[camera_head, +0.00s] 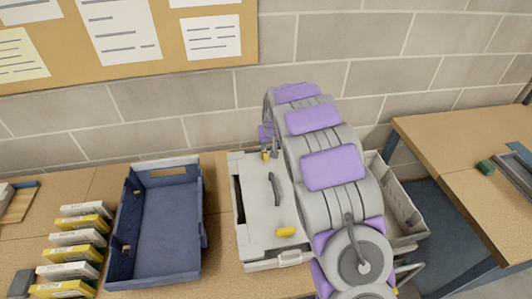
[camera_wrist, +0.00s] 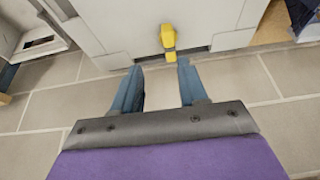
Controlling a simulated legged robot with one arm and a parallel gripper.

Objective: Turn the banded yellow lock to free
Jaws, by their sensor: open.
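A pale grey panelled unit (camera_head: 257,205) lies on the bench, with a dark curved handle on its face. One yellow lock (camera_head: 265,155) is at its back edge, and another yellow piece (camera_head: 286,231) is near its front edge. I cannot make out bands on either. In the wrist view, a yellow lock (camera_wrist: 168,37) with a smaller yellow part below it stands on the pale unit's edge. My gripper (camera_wrist: 158,66) is open and empty, its two blue fingers pointing towards this lock, apart from it.
A blue tray (camera_head: 118,262) stands left of the unit, with several yellow and white boxes (camera_head: 78,238) beyond it. A grey crate (camera_head: 408,208) is behind my arm on the right. A block wall (camera_head: 160,105) closes the back. Another bench (camera_head: 455,140) stands at right.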

